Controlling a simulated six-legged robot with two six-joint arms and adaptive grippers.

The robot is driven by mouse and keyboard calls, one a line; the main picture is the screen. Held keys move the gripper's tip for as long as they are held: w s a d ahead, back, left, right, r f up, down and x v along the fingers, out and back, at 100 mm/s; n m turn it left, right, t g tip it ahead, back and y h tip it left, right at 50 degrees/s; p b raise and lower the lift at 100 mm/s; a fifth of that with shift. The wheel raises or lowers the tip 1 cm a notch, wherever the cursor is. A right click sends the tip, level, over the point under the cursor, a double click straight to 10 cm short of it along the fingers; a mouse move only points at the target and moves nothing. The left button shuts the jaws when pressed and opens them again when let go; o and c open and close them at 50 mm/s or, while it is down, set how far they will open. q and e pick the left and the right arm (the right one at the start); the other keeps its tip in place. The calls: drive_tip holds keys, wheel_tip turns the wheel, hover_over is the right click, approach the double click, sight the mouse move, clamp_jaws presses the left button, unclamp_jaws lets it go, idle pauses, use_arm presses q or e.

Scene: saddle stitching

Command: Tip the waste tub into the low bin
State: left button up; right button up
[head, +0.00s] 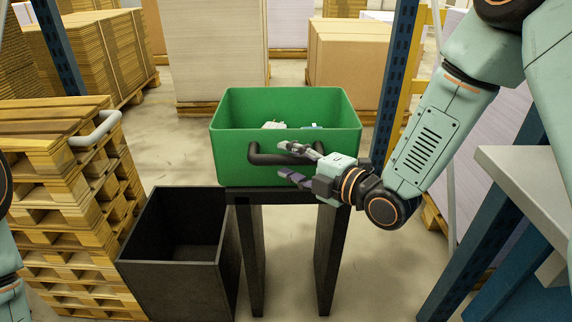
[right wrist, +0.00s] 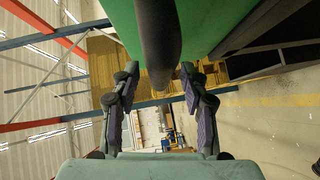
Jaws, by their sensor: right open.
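The waste tub (head: 235,160) is a green open-topped box with pale scraps (head: 273,125) inside. It stands upright on a narrow black stand (head: 333,240). A black bar handle (head: 262,159) runs along its near side and also shows in the right wrist view (right wrist: 158,40). The low bin (head: 165,272) is a dark open box on the floor, left of the stand; the part of its inside that I see looks empty. My right gripper (head: 285,160) is open at the handle, fingers above and below it; I cannot tell whether they touch it. My left gripper is out of view.
Stacked wooden pallets (head: 60,215) with a pale grey curved bar (head: 97,130) stand left of the bin. A grey-topped bench (head: 525,185) is at the right. Blue rack posts and boxes on pallets (head: 345,60) fill the back.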

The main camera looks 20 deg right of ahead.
drive_tip(key=shift+w+a+f, duration=0.1)
drive_tip(key=shift+w+a, duration=0.2)
drive_tip(key=shift+w, duration=0.3)
clamp_jaws()
idle(0.5)
